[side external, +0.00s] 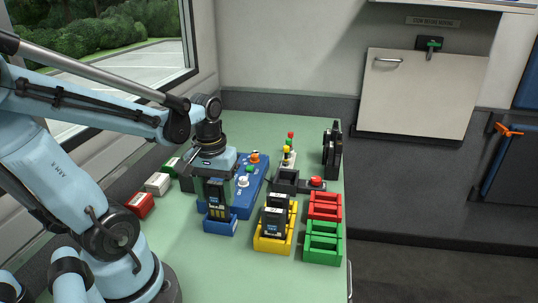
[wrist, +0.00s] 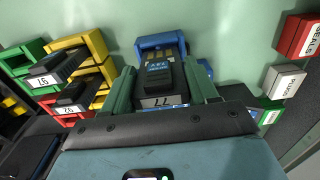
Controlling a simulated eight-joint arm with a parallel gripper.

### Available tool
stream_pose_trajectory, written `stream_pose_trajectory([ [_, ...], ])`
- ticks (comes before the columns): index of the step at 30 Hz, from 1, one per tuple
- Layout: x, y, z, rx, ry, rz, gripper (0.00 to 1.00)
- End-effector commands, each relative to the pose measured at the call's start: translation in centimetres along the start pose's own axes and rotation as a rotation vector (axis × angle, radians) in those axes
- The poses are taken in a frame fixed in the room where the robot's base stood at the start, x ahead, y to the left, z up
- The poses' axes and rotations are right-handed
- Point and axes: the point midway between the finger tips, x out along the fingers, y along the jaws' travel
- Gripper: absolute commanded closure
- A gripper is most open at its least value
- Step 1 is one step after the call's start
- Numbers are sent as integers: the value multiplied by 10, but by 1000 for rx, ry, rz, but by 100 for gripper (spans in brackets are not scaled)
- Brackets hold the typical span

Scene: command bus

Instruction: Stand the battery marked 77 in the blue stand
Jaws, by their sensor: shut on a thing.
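The battery marked 77 (wrist: 158,80) is dark, with its white label turned toward my wrist camera. My gripper (side external: 217,187) is shut on this battery, with a green finger along each side of it in the wrist view. The battery (side external: 217,208) is upright at the blue stand (side external: 220,227) in the side view. The blue stand also shows beyond the battery in the wrist view (wrist: 160,41). The battery's lower end is at or inside the stand; I cannot tell whether it rests on the bottom.
A yellow stand (side external: 271,246) holds two dark batteries (side external: 273,221). Red (side external: 325,206) and green (side external: 323,247) stands are to its right. A blue panel with buttons (side external: 252,188) is behind the gripper. Red (side external: 140,204) and white (side external: 158,184) boxes are at left. The green table front is clear.

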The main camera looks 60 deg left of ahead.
Motion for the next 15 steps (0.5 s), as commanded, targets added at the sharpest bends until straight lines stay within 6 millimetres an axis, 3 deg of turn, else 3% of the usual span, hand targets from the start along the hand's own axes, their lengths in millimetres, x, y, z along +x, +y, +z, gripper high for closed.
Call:
stream_pose_trajectory([
  [15, 12, 0, 0, 0, 0, 0, 75],
])
